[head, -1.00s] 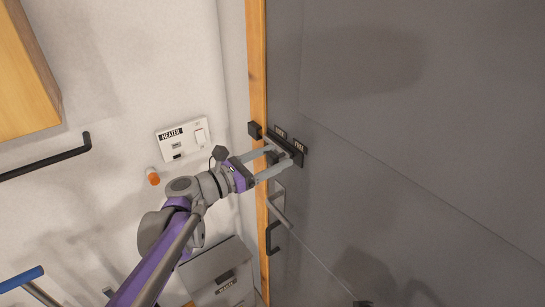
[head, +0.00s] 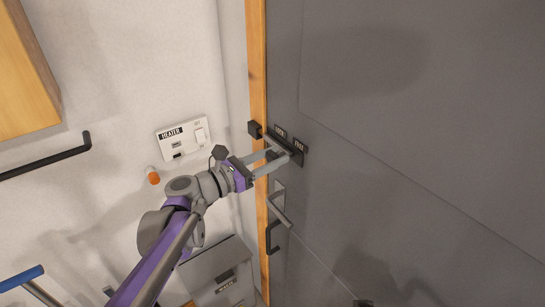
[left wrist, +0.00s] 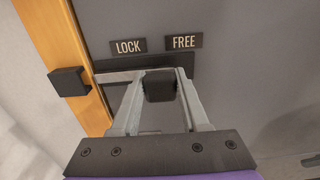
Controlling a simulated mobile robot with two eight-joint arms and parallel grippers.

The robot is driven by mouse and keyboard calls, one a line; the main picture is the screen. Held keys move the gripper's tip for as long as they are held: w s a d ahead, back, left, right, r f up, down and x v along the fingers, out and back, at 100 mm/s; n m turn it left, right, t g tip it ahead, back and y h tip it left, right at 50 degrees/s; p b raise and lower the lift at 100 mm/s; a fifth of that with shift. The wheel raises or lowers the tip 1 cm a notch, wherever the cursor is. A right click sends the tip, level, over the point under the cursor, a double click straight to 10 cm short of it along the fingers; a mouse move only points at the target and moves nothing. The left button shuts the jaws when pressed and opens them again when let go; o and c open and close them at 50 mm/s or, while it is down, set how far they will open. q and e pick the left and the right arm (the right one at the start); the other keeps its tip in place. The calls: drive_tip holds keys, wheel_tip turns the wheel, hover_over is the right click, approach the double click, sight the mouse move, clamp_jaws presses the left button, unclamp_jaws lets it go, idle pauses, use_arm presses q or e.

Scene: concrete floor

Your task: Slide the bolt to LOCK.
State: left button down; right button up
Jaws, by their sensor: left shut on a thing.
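The bolt's dark knob (left wrist: 160,86) stands on a dark plate (left wrist: 188,62) on the grey door, under the LOCK label (left wrist: 128,46) and the FREE label (left wrist: 184,41). In the left wrist view the knob is between the two labels. A strip of the metal bolt (left wrist: 118,77) shows left of the knob. The black keeper (left wrist: 68,82) is on the wooden frame at left; the head view shows it too (head: 255,129). My left gripper (head: 282,158) is shut on the knob, with a finger at each side (left wrist: 160,90). My right gripper is not in view.
A door handle (head: 280,210) and a black pull (head: 272,238) are below the bolt. On the wall at left are a heater switch panel (head: 184,137), an orange knob (head: 152,175) and a black rail (head: 45,161). A wooden cabinet (head: 25,75) hangs upper left.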

sight(272, 142)
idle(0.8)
use_arm(q)
drive_tip(key=w+a, duration=0.1)
drive_tip(key=w, duration=0.1)
drive_tip(key=w+a, duration=0.2)
drive_tip(key=shift+d+r, duration=0.1)
drive_tip(key=c, duration=0.7)
unclamp_jaws()
drive_tip(key=o, duration=0.3)
drive_tip(key=shift+w, duration=0.1)
